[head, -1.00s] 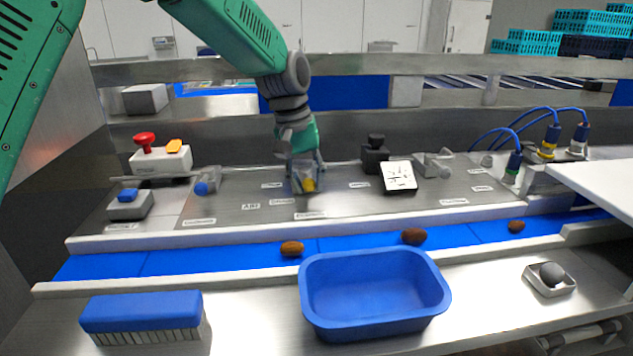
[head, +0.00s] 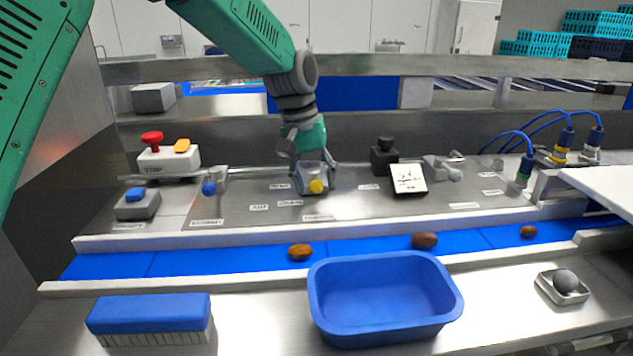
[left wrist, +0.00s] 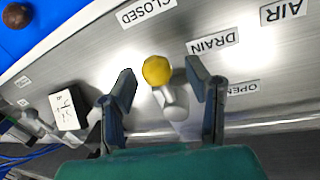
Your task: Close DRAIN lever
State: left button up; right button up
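The DRAIN lever is a grey valve handle with a yellow ball knob (head: 316,187) on the metal panel. In the left wrist view the knob (left wrist: 157,70) and its grey stem lie between my finger pads, with gaps at both sides. The knob tilts toward the CLOSED label (left wrist: 147,12). The DRAIN label (left wrist: 213,42) and OPEN label (left wrist: 240,88) lie to its right. My left gripper (head: 314,180) is open around the lever, low over the panel; its open fingers also show in the wrist view (left wrist: 162,72). My right gripper is not in view.
A blue-knobbed lever (head: 209,189) stands left and a grey-knobbed lever (head: 453,174) right. A black knob (head: 385,143) and white card (head: 408,178) stand close on the right. A red stop button (head: 152,137) is at the left. Dates lie on the blue belt (head: 220,260) in front.

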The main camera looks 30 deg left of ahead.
pick_arm(q)
notch_tip(320, 180, up, 12)
jog(key=a, duration=0.2)
jog(key=shift+s+a+f, duration=0.15)
jog(key=shift+s+f, duration=0.05)
jog(key=shift+s, duration=0.25)
dwell(0.4)
